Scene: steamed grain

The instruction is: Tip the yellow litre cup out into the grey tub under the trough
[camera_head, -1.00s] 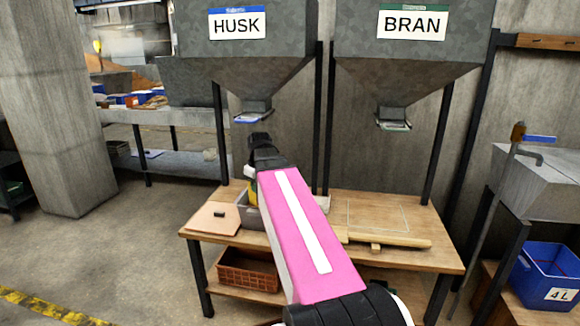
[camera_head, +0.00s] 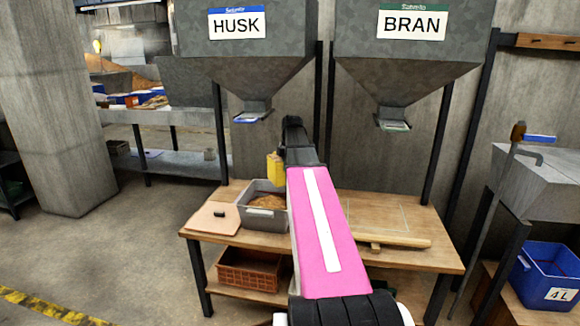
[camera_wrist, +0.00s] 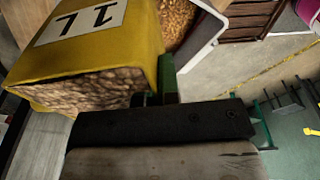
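The yellow litre cup (camera_head: 275,169) hangs in my gripper (camera_head: 285,158), above the right part of a grey tub (camera_head: 250,219) on the bench. In the wrist view the cup (camera_wrist: 115,45) carries a 1L label and is full of brown grain. A green finger (camera_wrist: 167,78) presses at its edge; the other finger is mostly hidden. The grey tub holds brown grain and partly shows in the wrist view (camera_wrist: 207,36). At the right stands a grey trough (camera_head: 545,185) with a tap. The tub under it is blue (camera_head: 540,270), labelled 4L.
HUSK (camera_head: 240,60) and BRAN (camera_head: 405,60) hoppers hang over the wooden bench (camera_head: 400,255). A pinkish board (camera_head: 212,218) lies left of the grey tub, a wooden roller (camera_head: 390,240) at right. An orange-brown crate (camera_head: 250,270) sits on the lower shelf.

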